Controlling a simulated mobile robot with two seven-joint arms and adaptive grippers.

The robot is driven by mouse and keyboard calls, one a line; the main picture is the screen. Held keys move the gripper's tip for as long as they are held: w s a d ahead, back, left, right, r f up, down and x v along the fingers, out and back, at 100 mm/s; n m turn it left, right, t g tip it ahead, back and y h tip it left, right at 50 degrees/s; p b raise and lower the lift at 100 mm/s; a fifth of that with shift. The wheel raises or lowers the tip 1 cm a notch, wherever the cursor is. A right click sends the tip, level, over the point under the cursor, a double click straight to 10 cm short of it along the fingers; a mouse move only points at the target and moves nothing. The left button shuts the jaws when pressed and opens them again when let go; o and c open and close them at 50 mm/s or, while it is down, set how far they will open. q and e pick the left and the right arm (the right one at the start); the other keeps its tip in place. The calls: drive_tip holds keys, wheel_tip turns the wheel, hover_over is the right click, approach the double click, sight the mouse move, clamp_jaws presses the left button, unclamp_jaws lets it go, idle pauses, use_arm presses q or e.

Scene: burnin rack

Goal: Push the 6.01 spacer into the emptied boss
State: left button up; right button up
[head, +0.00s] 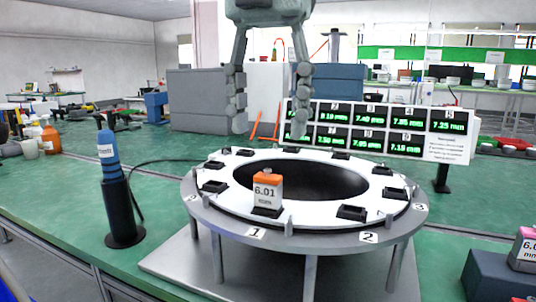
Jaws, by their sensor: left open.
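The 6.01 spacer (267,190) is a white block with an orange top and a dark label. It stands upright at a black socket on the near side of the white ring (322,217), just above the tag 1. How deep it sits in the socket I cannot tell. Several other black sockets, such as the one (352,212) above tag 2, show around the ring and look empty. My left gripper (270,125) is open, with its two fingers pointing down above the ring and nothing between them. It is apart from the spacer. My right gripper is not in view.
A blue tool (108,150) stands in a black holder (120,210) at the left. A display board (380,130) with green millimetre readings stands behind the ring. A pink-topped block (525,248) sits on a dark box (492,280) at the right edge.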

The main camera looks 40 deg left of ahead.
use_arm(q)
drive_tip(key=shift+r, duration=1.45)
